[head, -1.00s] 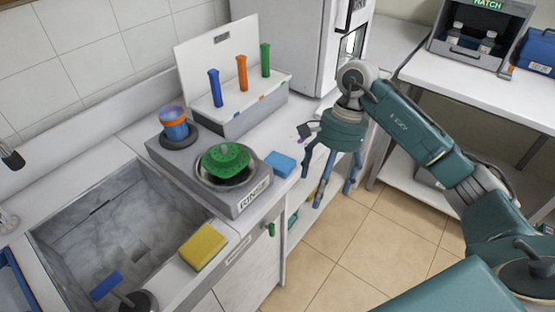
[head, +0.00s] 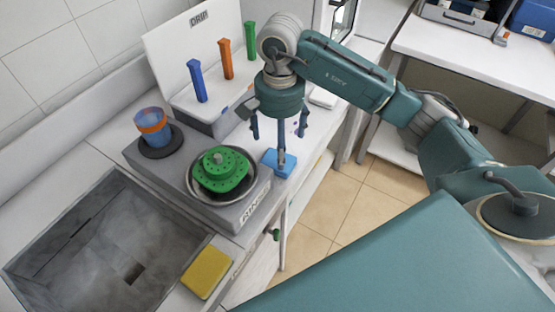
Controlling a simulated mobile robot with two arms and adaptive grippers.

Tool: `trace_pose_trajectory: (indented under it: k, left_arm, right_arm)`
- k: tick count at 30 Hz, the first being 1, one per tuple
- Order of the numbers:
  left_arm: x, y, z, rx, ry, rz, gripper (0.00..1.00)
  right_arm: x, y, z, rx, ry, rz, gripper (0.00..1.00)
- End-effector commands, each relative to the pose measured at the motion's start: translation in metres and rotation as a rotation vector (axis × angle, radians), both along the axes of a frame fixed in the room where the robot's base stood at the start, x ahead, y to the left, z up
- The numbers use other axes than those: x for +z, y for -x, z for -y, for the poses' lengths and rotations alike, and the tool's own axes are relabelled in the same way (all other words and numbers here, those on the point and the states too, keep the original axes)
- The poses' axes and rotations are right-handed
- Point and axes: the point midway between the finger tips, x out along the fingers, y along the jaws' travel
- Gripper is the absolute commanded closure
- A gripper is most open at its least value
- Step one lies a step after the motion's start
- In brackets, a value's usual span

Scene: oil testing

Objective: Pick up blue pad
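The blue pad (head: 271,163) lies on the white counter just right of the grey rinse station, by the counter's front edge. My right gripper (head: 280,146) hangs pointing down over the pad. Its fingers are spread, and one finger passes in front of the pad and hides part of it. I cannot tell whether that finger touches the pad. My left gripper is not in view.
The grey rinse station (head: 228,217) holds a green perforated disc (head: 224,170) and a blue-orange cup (head: 152,127). Behind stands a drip rack with blue (head: 197,82), orange and green sticks. A yellow sponge (head: 206,272) lies by the sink (head: 90,250).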

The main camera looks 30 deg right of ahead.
Motion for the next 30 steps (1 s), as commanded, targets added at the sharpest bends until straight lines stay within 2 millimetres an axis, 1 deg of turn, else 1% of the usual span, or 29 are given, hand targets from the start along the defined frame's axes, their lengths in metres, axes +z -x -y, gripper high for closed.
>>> trace_pose_trajectory:
  k: [5,7,9,13,20,21,26,27,30]
  left_arm:
    - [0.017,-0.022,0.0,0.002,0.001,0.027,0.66]
    - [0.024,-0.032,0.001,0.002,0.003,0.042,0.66]
    - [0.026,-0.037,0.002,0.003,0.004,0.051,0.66]
    - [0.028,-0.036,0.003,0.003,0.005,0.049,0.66]
    - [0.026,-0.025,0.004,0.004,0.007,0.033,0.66]
    - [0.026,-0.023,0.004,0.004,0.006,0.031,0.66]
    - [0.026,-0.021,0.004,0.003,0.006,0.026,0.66]
    - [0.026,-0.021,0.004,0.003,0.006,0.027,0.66]
    - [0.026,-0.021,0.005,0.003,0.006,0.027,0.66]
  right_arm:
    - [-0.017,0.001,-0.001,-0.001,-0.002,-0.006,0.12]
    - [-0.028,0.002,-0.002,0.0,-0.001,-0.007,0.12]
    - [-0.039,0.001,-0.001,-0.002,-0.001,-0.006,0.12]
    - [-0.05,0.001,-0.001,0.001,0.0,-0.001,0.12]
    - [-0.052,0.0,-0.001,0.001,0.0,0.0,0.12]
    - [-0.052,0.0,-0.001,0.001,0.0,0.0,0.2]
    - [-0.052,0.0,-0.001,0.0,0.0,0.0,0.52]
    - [-0.052,0.0,-0.001,0.0,0.0,0.0,0.53]
    - [-0.052,0.0,-0.001,0.0,0.0,0.0,0.53]
